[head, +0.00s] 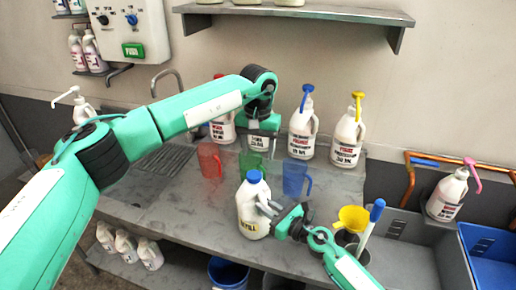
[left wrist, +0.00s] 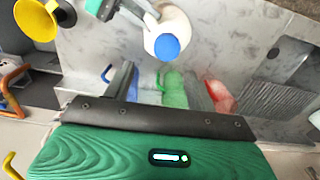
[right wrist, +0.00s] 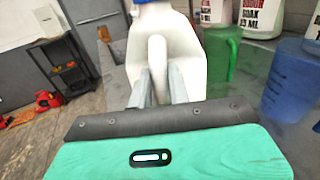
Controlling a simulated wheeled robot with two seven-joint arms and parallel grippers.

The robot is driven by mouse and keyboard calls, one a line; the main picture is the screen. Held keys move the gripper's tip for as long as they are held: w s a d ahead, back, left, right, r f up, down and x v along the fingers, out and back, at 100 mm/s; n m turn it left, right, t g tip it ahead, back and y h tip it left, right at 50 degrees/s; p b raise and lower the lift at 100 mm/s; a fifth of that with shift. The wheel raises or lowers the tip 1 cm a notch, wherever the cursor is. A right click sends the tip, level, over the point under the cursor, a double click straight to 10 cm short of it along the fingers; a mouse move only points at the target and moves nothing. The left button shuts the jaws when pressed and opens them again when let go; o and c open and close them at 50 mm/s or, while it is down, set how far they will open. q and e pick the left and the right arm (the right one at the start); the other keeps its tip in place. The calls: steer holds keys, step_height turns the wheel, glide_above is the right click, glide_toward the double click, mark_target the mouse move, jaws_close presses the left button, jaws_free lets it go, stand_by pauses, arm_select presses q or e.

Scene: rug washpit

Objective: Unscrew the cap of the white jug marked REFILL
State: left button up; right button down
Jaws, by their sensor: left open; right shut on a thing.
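The white jug marked REFILL (head: 252,212) stands upright on the grey bench, its blue cap (head: 253,176) on top. My right gripper (head: 270,208) is shut on the jug's handle; in the right wrist view the fingers (right wrist: 160,88) close on both sides of the handle of the white jug (right wrist: 182,62). My left gripper (head: 262,143) is open and empty, above and behind the jug, apart from the cap. In the left wrist view the blue cap (left wrist: 166,46) shows from above, beyond the fingers.
Red (head: 209,160), green (head: 252,165) and blue (head: 296,178) measuring jugs stand behind the REFILL jug. Pump bottles (head: 302,130) line the wall. A yellow funnel (head: 353,218) sits right of my right gripper. A sink (head: 160,163) lies left; a shelf (head: 300,14) hangs above.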

mark_target(258, 174)
arm_select(q)
step_height(258, 174, down, 8)
steer(key=shift+s, duration=0.1)
steer(key=shift+f, duration=0.1)
stand_by(0.3)
